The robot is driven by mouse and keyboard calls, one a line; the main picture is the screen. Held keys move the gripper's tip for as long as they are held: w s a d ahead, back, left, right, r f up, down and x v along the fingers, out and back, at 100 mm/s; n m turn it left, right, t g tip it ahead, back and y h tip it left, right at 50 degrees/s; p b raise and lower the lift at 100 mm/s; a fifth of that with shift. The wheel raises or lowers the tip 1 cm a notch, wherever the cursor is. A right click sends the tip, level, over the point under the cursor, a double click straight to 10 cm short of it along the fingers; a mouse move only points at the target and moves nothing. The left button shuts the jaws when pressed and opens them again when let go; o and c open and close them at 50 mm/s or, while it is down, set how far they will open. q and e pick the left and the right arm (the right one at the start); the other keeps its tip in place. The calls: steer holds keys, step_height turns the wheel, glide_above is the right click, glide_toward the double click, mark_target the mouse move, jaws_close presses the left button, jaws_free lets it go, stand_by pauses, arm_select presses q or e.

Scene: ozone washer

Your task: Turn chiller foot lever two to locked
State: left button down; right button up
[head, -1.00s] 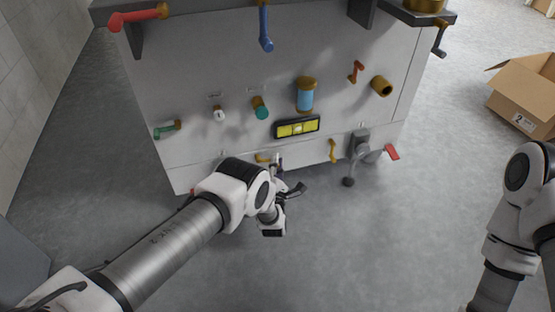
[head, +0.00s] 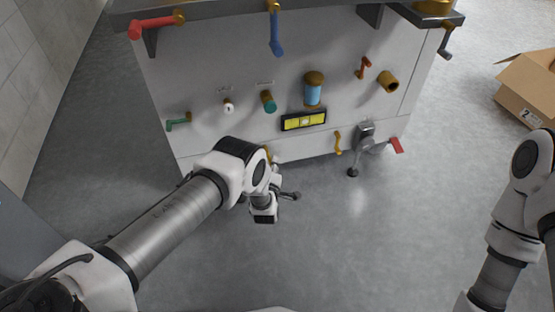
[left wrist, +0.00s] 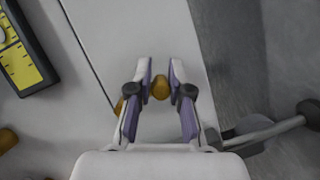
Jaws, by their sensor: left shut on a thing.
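A grey machine front (head: 215,65) carries several small levers along its lower part. A dark rod with a black knob (head: 295,196) sticks out to the right beside my left arm; a similar grey rod also shows in the left wrist view (left wrist: 277,129). My right gripper is out of view.
A grey lever with a black knob (head: 352,172) hangs at the right foot, next to a red lever (head: 397,145) and a yellow lever (head: 338,142). A yellow level gauge (head: 304,121) sits above. A cardboard box (head: 526,88) stands on the right. The floor in front is clear.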

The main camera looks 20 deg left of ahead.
arm_select(q)
steer(key=a+m+g, duration=0.1)
steer(key=s+m+y+p, duration=0.1)
steer(key=m, duration=0.1)
steer(key=shift+a+m+g, duration=0.3)
steer(key=shift+a+g, duration=0.1)
steer(key=shift+a, duration=0.15)
stand_by(0.3)
steer(key=c, duration=1.1)
jaws_free()
steer(key=shift+a, duration=0.1)
steer(key=shift+s, duration=0.1)
steer(key=v, duration=1.2)
